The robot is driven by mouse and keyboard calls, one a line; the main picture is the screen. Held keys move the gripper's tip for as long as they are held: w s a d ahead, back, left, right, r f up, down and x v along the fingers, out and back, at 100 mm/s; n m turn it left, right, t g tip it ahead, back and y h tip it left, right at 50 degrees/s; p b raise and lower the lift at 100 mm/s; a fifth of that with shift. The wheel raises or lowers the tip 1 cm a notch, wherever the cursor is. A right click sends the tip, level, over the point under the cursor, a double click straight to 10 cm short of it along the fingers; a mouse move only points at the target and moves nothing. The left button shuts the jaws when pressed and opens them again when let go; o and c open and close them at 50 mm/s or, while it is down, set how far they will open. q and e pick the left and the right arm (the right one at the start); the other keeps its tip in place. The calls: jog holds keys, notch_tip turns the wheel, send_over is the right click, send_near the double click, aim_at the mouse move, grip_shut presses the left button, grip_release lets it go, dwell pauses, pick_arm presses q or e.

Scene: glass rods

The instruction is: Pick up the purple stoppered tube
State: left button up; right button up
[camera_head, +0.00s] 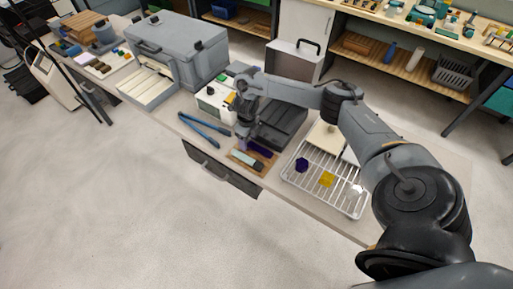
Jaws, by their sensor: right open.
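My right arm reaches in from the right, and its right gripper (243,138) is open, pointing down over the bench. A long dark purple piece (259,148), possibly the purple stoppered tube, lies just below and right of the gripper on a small brown tray (236,163). A gap or contact between them is too small to tell. A pale teal piece (246,160) lies in front of it on the same tray. A dark purple piece (302,165) sits on a white wire rack (320,190) to the right. My left gripper is not in view.
A yellow piece (326,180) sits on the rack. Blue-handled pliers (205,128) lie left of the gripper. A dark grey case (283,122) stands behind the tray, a large grey machine (178,48) at the back left. The bench edge and drawer (222,170) are in front.

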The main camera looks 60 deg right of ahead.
jog(key=shift+c, duration=0.2)
grip_shut()
jog(key=shift+r, duration=0.15)
